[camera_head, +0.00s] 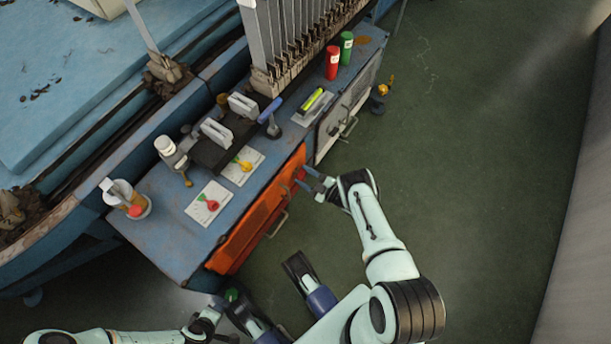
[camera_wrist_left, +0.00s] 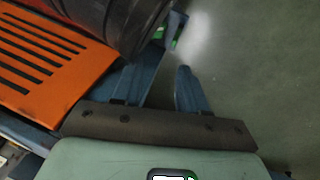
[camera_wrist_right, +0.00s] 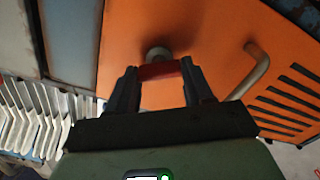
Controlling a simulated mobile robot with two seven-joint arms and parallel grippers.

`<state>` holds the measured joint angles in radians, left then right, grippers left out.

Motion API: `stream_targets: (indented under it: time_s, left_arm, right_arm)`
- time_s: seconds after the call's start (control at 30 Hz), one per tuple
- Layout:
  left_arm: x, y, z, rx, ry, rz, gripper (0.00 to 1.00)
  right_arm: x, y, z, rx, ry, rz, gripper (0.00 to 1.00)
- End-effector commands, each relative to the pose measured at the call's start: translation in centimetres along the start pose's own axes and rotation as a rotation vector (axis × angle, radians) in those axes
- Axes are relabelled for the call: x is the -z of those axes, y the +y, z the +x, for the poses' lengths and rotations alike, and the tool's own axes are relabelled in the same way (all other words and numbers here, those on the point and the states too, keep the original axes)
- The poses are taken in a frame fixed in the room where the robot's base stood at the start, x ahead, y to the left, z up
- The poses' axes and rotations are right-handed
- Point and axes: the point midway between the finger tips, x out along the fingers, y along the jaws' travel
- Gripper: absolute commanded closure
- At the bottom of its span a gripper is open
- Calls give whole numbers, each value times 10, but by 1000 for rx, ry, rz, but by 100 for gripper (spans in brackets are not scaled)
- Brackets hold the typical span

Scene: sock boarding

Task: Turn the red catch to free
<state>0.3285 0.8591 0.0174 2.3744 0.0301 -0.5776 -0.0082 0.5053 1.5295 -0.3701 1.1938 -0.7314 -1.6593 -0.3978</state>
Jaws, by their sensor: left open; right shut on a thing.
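The red catch (camera_wrist_right: 160,70) is at the edge of the orange door (camera_wrist_right: 190,30), beside a round grey knob or pivot (camera_wrist_right: 158,53). My right gripper (camera_wrist_right: 160,75) is shut on the catch, with one finger on each side of it. In the head view my right gripper (camera_head: 308,182) is at the upper right corner of the orange door (camera_head: 258,215), and its fingers mostly hide the catch. My left gripper (camera_wrist_left: 168,62) is open and empty, low in front of the bench, away from the catch. A dark cylinder partly covers one of its fingers in the left wrist view.
The orange door has a bar handle (camera_head: 278,224). A grey door (camera_head: 348,112) with its own handle is beside it. The blue bench top (camera_head: 165,225) holds cards, tools, a cup (camera_head: 130,205), and red and green cylinders (camera_head: 333,62). The green floor (camera_head: 480,200) to the right is clear.

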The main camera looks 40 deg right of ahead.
Motion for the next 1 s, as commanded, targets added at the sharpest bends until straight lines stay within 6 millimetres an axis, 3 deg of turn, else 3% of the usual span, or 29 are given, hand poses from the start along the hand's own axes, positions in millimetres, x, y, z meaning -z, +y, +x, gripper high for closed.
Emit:
stream_targets:
  time_s: [0.73,1.0]
  left_arm:
    - [17,14,-13,-25,55,14,57]
    - [13,15,-16,-25,43,15,57]
  right_arm:
    - [-1,-2,-1,1,-3,-702,79]
    - [-2,-3,-1,1,-3,-896,79]
